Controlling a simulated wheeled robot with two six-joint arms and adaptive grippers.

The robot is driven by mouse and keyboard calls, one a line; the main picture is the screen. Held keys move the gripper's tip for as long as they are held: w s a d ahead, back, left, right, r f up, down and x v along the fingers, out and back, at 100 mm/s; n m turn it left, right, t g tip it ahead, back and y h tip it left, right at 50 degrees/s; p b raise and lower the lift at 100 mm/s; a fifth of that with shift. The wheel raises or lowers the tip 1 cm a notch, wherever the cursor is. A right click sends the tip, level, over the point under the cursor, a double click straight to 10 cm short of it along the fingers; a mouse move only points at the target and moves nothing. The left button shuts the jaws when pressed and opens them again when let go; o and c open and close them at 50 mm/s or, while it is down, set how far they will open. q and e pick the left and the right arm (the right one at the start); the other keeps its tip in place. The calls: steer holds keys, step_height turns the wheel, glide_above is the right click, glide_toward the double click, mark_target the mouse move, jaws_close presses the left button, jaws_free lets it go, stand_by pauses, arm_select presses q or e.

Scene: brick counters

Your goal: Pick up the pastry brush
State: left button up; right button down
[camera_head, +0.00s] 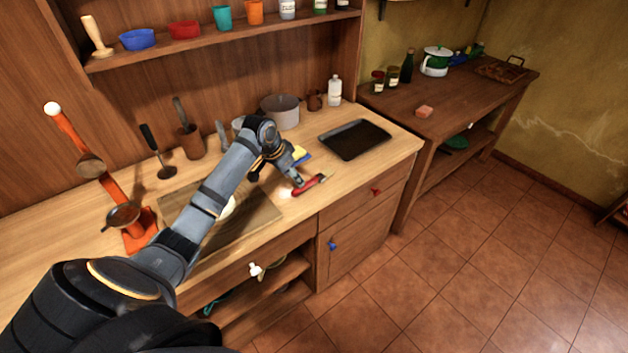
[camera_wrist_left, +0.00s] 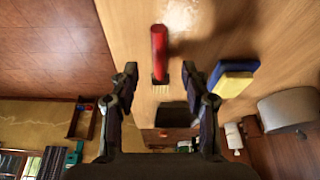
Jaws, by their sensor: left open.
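The pastry brush (camera_head: 314,183), with a red handle, lies on the wooden counter near its front edge. In the left wrist view the brush (camera_wrist_left: 159,45) lies lengthwise, with its dark end toward my gripper. In the left wrist view my left gripper (camera_wrist_left: 160,76) is open, with one finger on each side of the line of the brush. The exact height gap is hard to tell. My right gripper is out of view.
A blue and yellow sponge (camera_wrist_left: 233,78) lies close beside the right finger in the wrist view. A black tray (camera_head: 355,139), a grey pot (camera_head: 280,111) and a cutting board (camera_head: 262,212) are on the counter. Bare counter surrounds the brush's handle.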

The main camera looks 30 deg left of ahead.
mark_target(313, 182)
arm_select(q)
steer(key=shift+w+f, duration=0.25)
steer(key=shift+f, duration=0.1)
steer(key=shift+w+d+f, duration=0.15)
steer(key=shift+w+f, duration=0.05)
steer(key=shift+f, duration=0.25)
steer(key=p+x, duration=0.1)
steer(key=x, duration=0.2)
steer(key=shift+f, duration=0.35)
steer(key=shift+w+f, duration=0.15)
steer(key=shift+f, duration=0.15)
jaws_close()
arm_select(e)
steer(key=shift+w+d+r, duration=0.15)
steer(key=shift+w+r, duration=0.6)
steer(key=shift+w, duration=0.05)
